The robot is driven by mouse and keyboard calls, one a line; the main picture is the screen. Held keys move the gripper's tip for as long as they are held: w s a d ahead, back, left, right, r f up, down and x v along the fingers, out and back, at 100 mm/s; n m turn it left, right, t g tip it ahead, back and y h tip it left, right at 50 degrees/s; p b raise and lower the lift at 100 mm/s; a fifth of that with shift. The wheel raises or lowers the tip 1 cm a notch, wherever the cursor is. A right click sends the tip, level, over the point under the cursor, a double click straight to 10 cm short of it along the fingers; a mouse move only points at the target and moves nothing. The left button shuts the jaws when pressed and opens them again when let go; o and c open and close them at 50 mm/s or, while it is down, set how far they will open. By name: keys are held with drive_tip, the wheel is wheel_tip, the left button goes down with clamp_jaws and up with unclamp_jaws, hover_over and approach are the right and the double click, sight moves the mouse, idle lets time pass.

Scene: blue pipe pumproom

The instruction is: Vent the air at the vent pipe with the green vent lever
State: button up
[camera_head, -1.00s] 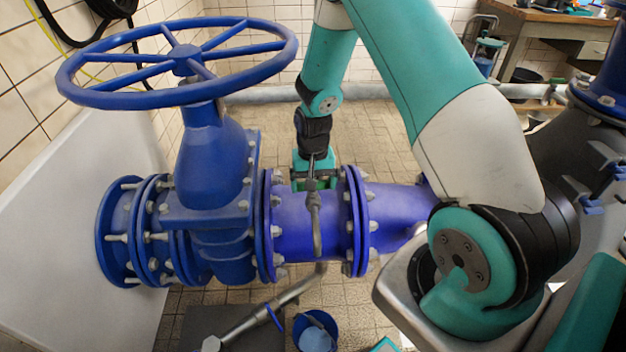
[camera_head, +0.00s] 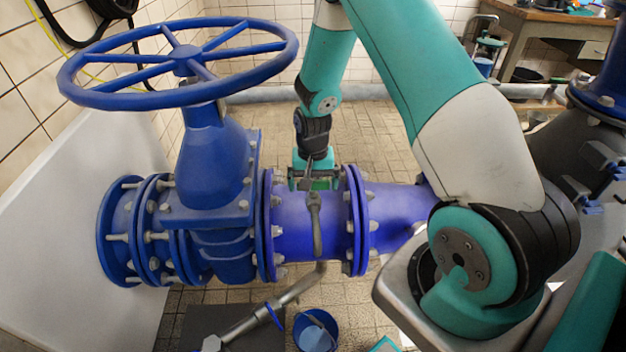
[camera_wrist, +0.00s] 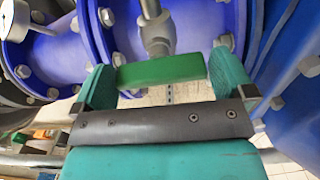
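The green vent lever (camera_wrist: 160,70) lies as a flat bar across the gap between my gripper's two teal fingers in the wrist view. My gripper (camera_wrist: 165,82) has its fingers wide apart, one at each end of the lever. The ends sit very close to the fingers; I cannot tell whether they touch. The grey vent pipe (camera_wrist: 157,30) and its fitting rise just beyond the lever. In the head view my gripper (camera_head: 314,172) is at the top far side of the blue pipe, behind the curved vent pipe (camera_head: 316,222). The lever is mostly hidden there.
A large blue handwheel (camera_head: 180,62) stands on its valve left of my gripper. Bolted flanges (camera_head: 357,220) flank the vent pipe. A blue bucket (camera_head: 316,330) stands on the floor below. A gauge (camera_wrist: 14,18) shows at the wrist view's left. Tiled floor behind is open.

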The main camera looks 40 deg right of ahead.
wheel_tip(320, 180, up, 17)
drive_tip(key=p, duration=0.1)
drive_tip(key=shift+w+r, duration=0.2)
idle(0.6)
